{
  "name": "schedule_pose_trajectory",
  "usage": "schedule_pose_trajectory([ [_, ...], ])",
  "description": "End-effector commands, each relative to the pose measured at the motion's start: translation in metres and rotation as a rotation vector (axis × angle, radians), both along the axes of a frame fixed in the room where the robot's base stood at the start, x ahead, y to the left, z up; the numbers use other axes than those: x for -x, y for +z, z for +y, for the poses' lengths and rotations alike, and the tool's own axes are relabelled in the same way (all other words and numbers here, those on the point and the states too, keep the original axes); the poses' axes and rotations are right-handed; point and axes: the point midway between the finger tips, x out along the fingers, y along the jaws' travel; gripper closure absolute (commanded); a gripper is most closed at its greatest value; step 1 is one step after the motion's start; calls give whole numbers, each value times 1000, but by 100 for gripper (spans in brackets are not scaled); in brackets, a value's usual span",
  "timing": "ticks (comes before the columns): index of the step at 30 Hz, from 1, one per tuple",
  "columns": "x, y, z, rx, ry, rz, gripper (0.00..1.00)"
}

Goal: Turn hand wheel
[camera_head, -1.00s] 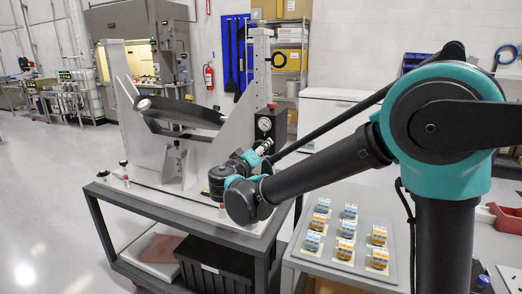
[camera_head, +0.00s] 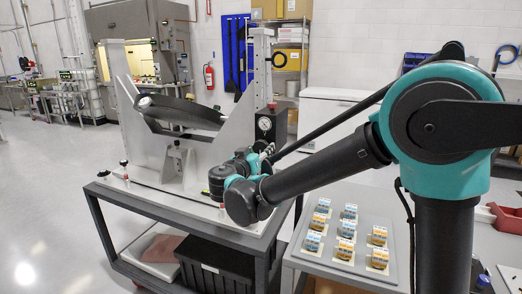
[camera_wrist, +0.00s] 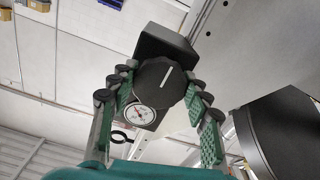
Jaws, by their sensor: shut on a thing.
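The hand wheel (camera_wrist: 154,93) is a dark, many-sided knob with a white line on its face, in the middle of the wrist view. My gripper (camera_wrist: 160,82) has its green-padded fingers on both sides of it and is shut on it. A white round gauge (camera_wrist: 138,115) sits close beside the wheel; it also shows in the head view (camera_head: 265,124). In the head view my gripper (camera_head: 266,149) is at the right side of the fixture, below the gauge, and the wheel is hidden there. The fixture's long dark mirror part (camera_head: 180,110) lies tilted between grey uprights.
The fixture stands on a grey cart (camera_head: 160,205). A tray (camera_head: 310,258) with several small blue and orange blocks lies to the right, under my arm. A black box (camera_head: 215,265) is on the cart's lower shelf. Open floor (camera_head: 40,210) is at left.

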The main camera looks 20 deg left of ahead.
Motion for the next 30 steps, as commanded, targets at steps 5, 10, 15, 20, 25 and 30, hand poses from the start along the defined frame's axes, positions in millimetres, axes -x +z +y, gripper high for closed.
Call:
schedule_pose_trajectory([
  [5,1,-2,-1,-8,-1,4,81],
  [10,1,-2,-1,-7,-1,4,81],
  [15,1,-2,-1,-6,-1,3,39],
  [20,0,-1,0,-6,0,1,31],
  [25,0,-1,0,-5,0,2,31],
  [30,11,0,1,-5,3,1,31],
])
